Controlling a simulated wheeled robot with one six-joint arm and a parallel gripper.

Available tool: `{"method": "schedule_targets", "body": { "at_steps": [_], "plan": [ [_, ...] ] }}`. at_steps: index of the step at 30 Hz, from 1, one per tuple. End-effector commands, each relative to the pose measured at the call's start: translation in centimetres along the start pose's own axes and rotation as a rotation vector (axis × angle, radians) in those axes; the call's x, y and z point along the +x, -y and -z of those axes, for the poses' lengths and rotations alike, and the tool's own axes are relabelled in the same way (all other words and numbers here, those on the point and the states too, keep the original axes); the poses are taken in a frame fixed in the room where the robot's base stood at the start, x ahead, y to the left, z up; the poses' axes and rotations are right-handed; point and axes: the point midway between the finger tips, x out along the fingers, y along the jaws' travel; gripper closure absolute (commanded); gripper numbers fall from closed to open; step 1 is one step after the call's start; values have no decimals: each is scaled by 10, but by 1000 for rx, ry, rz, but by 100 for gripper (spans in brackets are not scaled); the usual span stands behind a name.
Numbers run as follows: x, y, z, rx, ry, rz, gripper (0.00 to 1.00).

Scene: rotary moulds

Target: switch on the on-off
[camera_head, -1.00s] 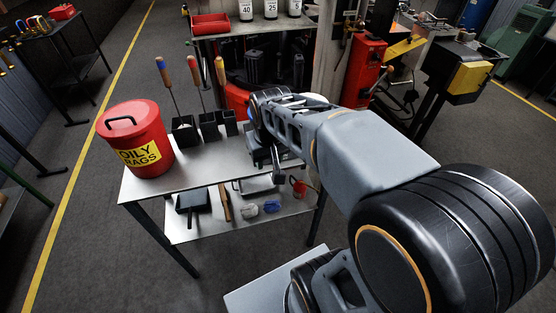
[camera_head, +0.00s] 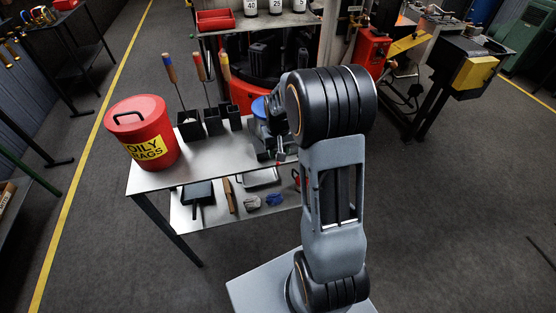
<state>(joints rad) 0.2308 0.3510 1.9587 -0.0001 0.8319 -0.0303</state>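I cannot pick out the on-off switch with certainty in the camera_head view. My arm rises from its base in the lower middle, and its large dark joint hides part of the scene behind it. The dark far end of my arm (camera_head: 279,113) shows just left of that joint, over the right end of the steel bench (camera_head: 232,160). My gripper's fingers cannot be made out, so I cannot tell whether they are open or shut. A blue-grey device (camera_head: 262,142) on the bench is partly hidden by my arm.
A red oily-rags bin (camera_head: 141,133) and dark pots (camera_head: 213,122) with handled tools stand on the bench. A lower shelf holds more tools. Behind are a red machine (camera_head: 371,48) and a yellow-black box (camera_head: 474,72).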

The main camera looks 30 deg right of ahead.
Motion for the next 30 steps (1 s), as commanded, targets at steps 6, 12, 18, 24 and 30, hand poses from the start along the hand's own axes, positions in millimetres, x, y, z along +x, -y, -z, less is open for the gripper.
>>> {"method": "schedule_targets", "body": {
  "at_steps": [6, 12, 18, 24, 30],
  "plan": [
    [33, 0, 0, 0, 3, 0, 59],
    [48, 0, 0, 0, 1, 0, 59],
    [53, 0, 0, 0, 0, 0, 59],
    [53, 0, 0, 0, 0, 0, 59],
    [53, 0, 0, -1, 0, 0, 78]
  ]
}}
